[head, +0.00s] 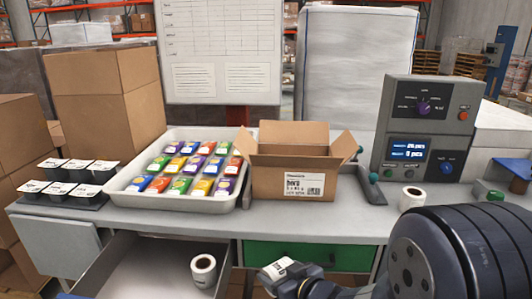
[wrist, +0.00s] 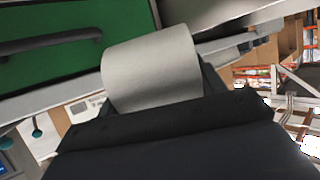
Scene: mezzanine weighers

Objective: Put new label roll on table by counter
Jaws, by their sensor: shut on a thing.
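My gripper (head: 292,280) is low in front of the table, by the green drawer, and is shut on a white label roll (head: 278,268). In the wrist view the held roll (wrist: 150,68) lies between the dark fingers, its curved side facing the camera. The grey table (head: 225,222) stands behind and above it. The grey counter box (head: 396,152) with a blue display and knobs stands at the table's right. Another white roll (head: 411,198) stands on the table in front of the counter. A third roll (head: 203,270) stands in the open drawer (head: 140,270).
An open carton (head: 293,184) and a white tray (head: 125,184) of colourful packets fill the table's middle and left. A dark tray of labelled tubs (head: 70,197) is at the far left. The green drawer (head: 305,256) is shut.

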